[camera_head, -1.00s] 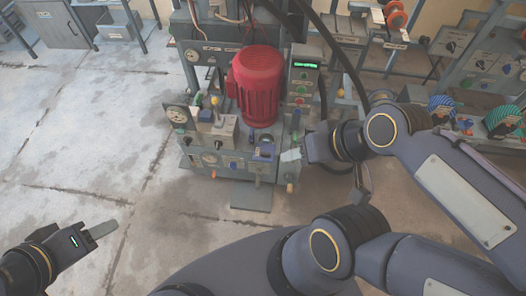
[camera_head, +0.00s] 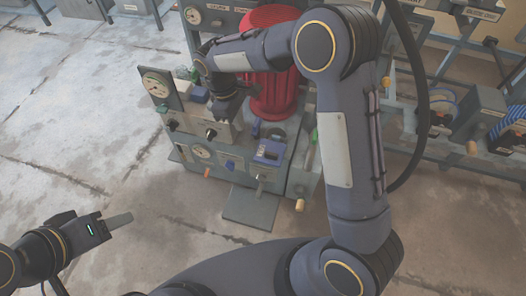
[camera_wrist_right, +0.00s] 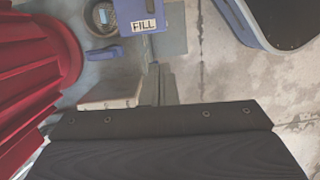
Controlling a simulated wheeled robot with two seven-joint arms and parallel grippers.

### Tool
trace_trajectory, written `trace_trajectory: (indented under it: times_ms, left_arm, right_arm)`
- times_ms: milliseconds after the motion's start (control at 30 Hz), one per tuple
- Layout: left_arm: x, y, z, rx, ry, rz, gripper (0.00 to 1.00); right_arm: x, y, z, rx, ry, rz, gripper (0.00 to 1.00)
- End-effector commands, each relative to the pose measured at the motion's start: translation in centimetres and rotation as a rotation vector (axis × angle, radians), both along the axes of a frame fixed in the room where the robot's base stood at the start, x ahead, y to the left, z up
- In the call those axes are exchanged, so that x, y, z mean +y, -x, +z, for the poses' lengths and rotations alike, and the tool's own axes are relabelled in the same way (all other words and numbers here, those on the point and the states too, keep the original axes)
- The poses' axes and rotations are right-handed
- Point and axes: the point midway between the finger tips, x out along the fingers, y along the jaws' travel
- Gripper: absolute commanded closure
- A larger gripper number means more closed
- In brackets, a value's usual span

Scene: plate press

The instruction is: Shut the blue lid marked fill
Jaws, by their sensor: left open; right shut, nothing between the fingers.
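The blue lid marked FILL (camera_wrist_right: 142,20) shows at the top of the right wrist view, cut off by the frame edge. A round ringed opening (camera_wrist_right: 103,18) shows uncovered beside it. In the head view a blue lid (camera_head: 270,150) in front of the red motor seems to be the same one; its label is unreadable there. My right gripper (camera_head: 226,106) is over the machine, left of the motor and behind that lid, apart from it. Its shut fingers (camera_wrist_right: 157,82) show empty in the wrist view. My left gripper (camera_head: 118,221) is open and empty at lower left, over the floor.
The red motor (camera_head: 272,92) stands close to my right gripper. A pale box (camera_wrist_right: 108,90) is beside the fingers.

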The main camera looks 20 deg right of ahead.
Motion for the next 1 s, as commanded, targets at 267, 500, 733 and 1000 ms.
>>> trace_trajectory:
  times_ms: [267, 500, 733, 1000]
  left_arm:
    - [0.0, 0.0, -1.7, -0.001, 0.000, 0.000, 0.50]
    - [0.0, 0.0, -3.8, -0.001, 0.000, 0.000, 0.50]
    - [0.0, 0.0, -5.7, 0.000, 0.000, 0.000, 0.50]
    - [0.0, 0.0, -6.7, 0.000, 0.000, 0.000, 0.50]
  right_arm:
    - [0.8, -0.4, -3.9, 0.018, 0.033, 0.047, 1.00]
    - [-0.1, 0.3, -8.7, 0.021, 0.032, 0.047, 1.00]
    - [-1.2, 1.0, -12.9, 0.019, 0.032, 0.045, 1.00]
    - [-4.0, 2.8, -12.3, 0.015, 0.030, 0.044, 1.00]
